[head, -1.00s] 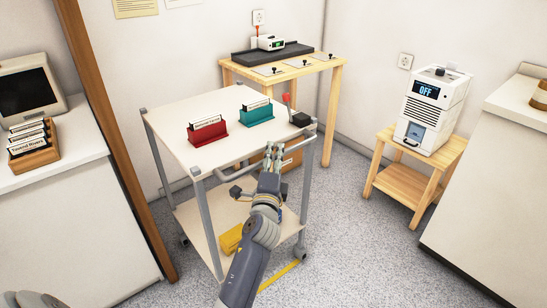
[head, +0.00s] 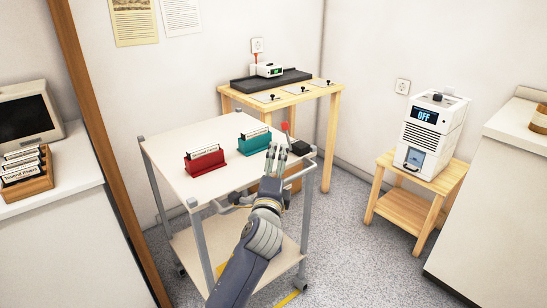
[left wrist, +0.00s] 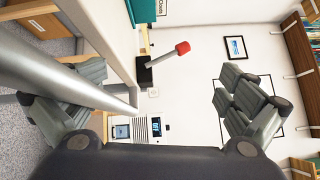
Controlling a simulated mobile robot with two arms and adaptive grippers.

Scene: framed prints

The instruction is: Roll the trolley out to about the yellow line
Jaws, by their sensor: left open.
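The trolley (head: 180,160) has a white top, grey posts, a lower shelf and castors. Its grey handle bar (head: 235,197) runs along the near side. A lever with a red knob (head: 285,127) stands on a black block at the trolley's right corner; the knob also shows in the left wrist view (left wrist: 182,48). My left gripper (head: 277,152) is open at the handle side, near the lever. In the left wrist view a grey bar (left wrist: 70,65) crosses in front of the left-hand finger. The yellow line (head: 288,299) shows on the floor by the front castor, partly hidden by my arm.
A red file holder (head: 205,160) and a teal one (head: 254,142) stand on the trolley. A wooden table (head: 300,96) is behind it. A wooden stand (head: 412,196) holds a white machine (head: 432,135) at right. Counters flank both sides. Speckled floor (head: 350,255) is clear at right.

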